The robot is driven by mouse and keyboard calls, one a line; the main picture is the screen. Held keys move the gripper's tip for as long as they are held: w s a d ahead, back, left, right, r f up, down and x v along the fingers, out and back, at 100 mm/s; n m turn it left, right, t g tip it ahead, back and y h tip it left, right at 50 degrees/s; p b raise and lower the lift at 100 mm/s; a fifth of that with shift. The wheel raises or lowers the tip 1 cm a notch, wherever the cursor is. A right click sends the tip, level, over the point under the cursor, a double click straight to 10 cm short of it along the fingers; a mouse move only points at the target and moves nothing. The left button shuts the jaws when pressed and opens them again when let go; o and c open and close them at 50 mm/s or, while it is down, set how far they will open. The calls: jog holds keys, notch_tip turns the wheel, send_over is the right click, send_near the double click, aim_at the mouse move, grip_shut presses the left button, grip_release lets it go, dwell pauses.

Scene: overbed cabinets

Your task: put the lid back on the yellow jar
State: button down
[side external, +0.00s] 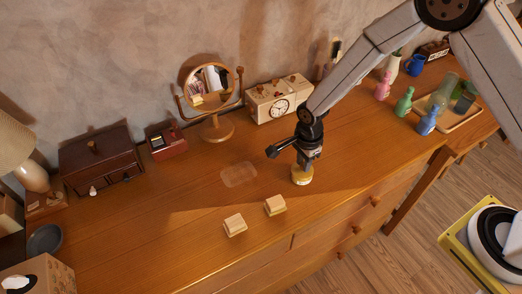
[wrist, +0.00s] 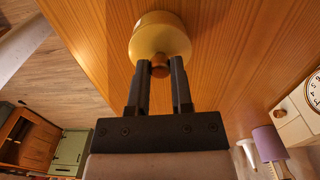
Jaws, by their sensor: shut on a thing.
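The yellow jar (side external: 302,178) stands upright on the wooden dresser top, near its front edge. My gripper (side external: 303,164) is directly above it, pointing down. In the wrist view, the fingers (wrist: 160,68) are shut on the small brown knob (wrist: 160,61) of the round, pale yellow lid (wrist: 160,42). The lid lines up with the jar, part of which shows behind it in the wrist view. I cannot tell whether the lid rests on the rim or is slightly above it.
Two small wooden blocks (side external: 234,225) (side external: 275,205) lie to the left, near the front edge. A round mirror (side external: 208,90), a clock box (side external: 279,100) and a red box (side external: 166,139) stand along the wall. Coloured bottles (side external: 404,101) and a tray (side external: 462,122) are at right.

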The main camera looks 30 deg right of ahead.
dwell(0.4)
grip_release()
jog(key=shift+r, duration=0.15)
dwell(0.4)
jog(key=shift+r, duration=3.3)
jog(key=shift+c, duration=0.2)
grip_shut()
